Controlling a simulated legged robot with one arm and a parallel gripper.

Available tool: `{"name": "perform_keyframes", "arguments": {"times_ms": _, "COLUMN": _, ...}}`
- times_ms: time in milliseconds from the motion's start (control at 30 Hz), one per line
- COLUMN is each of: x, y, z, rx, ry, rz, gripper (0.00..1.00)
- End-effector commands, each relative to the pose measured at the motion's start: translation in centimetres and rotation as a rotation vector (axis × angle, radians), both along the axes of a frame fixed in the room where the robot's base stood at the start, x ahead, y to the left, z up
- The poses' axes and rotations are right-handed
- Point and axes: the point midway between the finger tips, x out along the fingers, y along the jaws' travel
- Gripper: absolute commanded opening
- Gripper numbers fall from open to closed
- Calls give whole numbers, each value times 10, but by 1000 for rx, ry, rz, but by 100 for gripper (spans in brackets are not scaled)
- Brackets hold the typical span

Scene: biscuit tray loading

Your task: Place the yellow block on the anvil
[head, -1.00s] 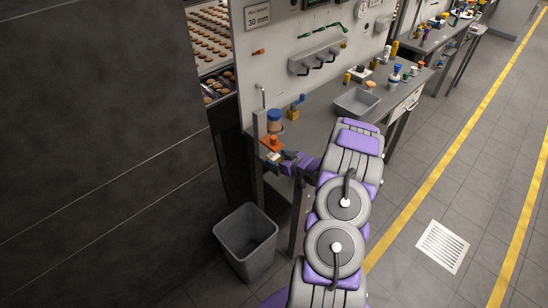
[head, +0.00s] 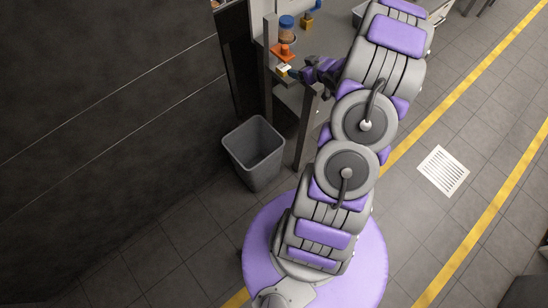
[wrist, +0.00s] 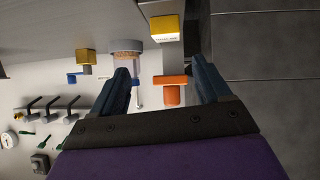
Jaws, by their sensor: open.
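A yellow block with a pale, lettered face (wrist: 167,28) is at the top of the wrist view, beyond my fingertips. It also shows as a small yellow-and-white piece in the head view (head: 283,71), beside my gripper (head: 296,73). An orange T-shaped part (wrist: 171,82) shows between my fingers in the wrist view, and in the head view (head: 284,52). My gripper (wrist: 162,66) is open, its two dark fingers apart with nothing visibly clamped. A second yellow block (wrist: 86,57) with a blue piece stands farther left. I cannot tell which part is the anvil.
A round container with brown contents (head: 287,28) stands close behind the orange part. A grey bin (head: 254,150) is on the floor below the bench. A dark wall (head: 110,110) fills the left.

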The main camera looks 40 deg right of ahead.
Motion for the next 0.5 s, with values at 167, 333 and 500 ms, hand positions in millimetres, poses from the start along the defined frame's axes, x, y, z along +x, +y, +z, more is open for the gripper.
{"name": "perform_keyframes", "arguments": {"times_ms": 167, "x": 9, "y": 21, "z": 43, "rx": -105, "ry": 167, "rz": -58, "gripper": 77}}
{"name": "perform_keyframes", "arguments": {"times_ms": 333, "x": -1, "y": 47, "z": 83, "rx": -163, "ry": 311, "rz": -127, "gripper": 77}}
{"name": "perform_keyframes", "arguments": {"times_ms": 500, "x": -28, "y": 87, "z": 119, "rx": -180, "ry": 451, "rz": -190, "gripper": 77}}
